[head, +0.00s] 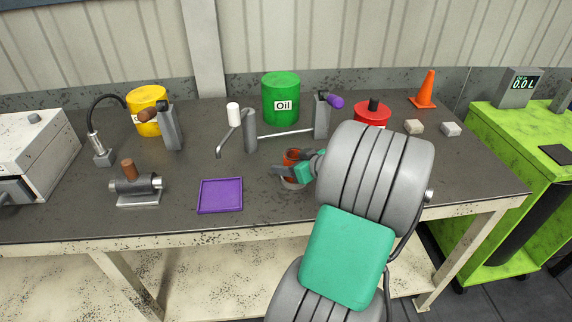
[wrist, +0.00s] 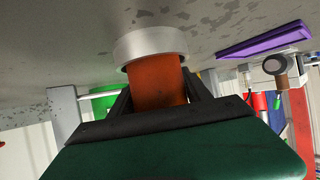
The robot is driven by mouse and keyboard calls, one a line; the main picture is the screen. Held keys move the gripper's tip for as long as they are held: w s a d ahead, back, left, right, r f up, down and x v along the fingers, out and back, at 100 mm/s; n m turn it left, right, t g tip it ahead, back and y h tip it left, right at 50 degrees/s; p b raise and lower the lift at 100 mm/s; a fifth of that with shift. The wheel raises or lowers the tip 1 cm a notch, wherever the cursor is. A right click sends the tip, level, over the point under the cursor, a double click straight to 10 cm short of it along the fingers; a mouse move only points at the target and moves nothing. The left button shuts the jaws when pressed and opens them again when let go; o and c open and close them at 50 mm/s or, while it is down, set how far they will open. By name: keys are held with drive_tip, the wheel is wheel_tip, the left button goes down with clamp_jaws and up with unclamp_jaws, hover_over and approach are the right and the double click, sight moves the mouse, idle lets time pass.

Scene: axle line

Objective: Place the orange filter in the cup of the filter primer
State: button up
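The orange filter (head: 291,155) is upright on the right half of the dark bench. It also shows in the wrist view (wrist: 157,88), between the two dark fingers of my gripper (head: 284,170). The fingers appear to press on both its sides. The pale grey cup of the filter primer (head: 291,184) stands on the bench directly under the filter. In the wrist view the cup (wrist: 150,44) is round, and the filter's end meets its rim and looks to be inside it. How deep the filter sits is hidden.
A purple tray (head: 220,196) lies left of the cup. A grey stand with a lever (head: 249,130), a green oil drum (head: 281,98) and a red can (head: 372,115) stand behind. A grey fixture with a brown handle (head: 138,187) is at left.

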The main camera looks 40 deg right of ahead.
drive_tip(key=o, duration=0.3)
drive_tip(key=shift+r+p, duration=0.3)
drive_tip(key=shift+r, duration=0.05)
drive_tip(key=shift+b+v, duration=0.55)
drive_tip(key=shift+v, duration=5.35)
drive_tip(key=shift+s+d+f, duration=0.1)
drive_tip(key=shift+f, duration=0.05)
